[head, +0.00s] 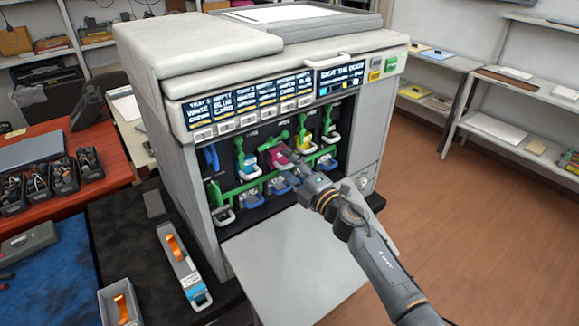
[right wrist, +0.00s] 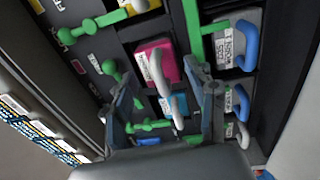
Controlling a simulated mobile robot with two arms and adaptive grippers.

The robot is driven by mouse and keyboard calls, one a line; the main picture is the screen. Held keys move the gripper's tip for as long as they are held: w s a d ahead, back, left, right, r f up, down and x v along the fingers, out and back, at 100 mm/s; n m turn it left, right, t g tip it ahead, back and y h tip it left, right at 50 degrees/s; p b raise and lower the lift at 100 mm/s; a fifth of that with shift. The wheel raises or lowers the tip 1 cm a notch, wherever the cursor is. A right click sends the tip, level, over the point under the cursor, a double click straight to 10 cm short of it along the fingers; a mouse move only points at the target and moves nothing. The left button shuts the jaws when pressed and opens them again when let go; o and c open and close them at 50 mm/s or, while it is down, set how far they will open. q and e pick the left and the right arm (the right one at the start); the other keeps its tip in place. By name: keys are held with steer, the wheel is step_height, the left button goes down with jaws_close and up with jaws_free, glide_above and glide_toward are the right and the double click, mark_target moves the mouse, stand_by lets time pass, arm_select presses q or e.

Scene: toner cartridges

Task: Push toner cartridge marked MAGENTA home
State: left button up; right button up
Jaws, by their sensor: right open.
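The magenta cartridge (head: 279,155) sits in the upper row of slots inside the open printer, with a pale handle at its front. In the right wrist view the magenta cartridge (right wrist: 158,52) shows its pink face with a white label, between and beyond my fingers. My right gripper (head: 293,177) is in front of the slots, just below and right of the cartridge in the head view. Its two fingers (right wrist: 161,88) are spread and nothing is between them. I cannot tell whether either finger touches the handle. My left gripper is not in view.
Other cartridges, a cyan one (head: 249,164) among them, and green levers (head: 300,130) crowd around the magenta slot.

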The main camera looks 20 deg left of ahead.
steer(key=shift+r, duration=0.1)
stand_by(0.4)
steer(key=shift+p+v, duration=1)
steer(key=shift+v, duration=0.05)
steer(key=shift+p+v, duration=1.5)
steer(key=shift+v, duration=0.95)
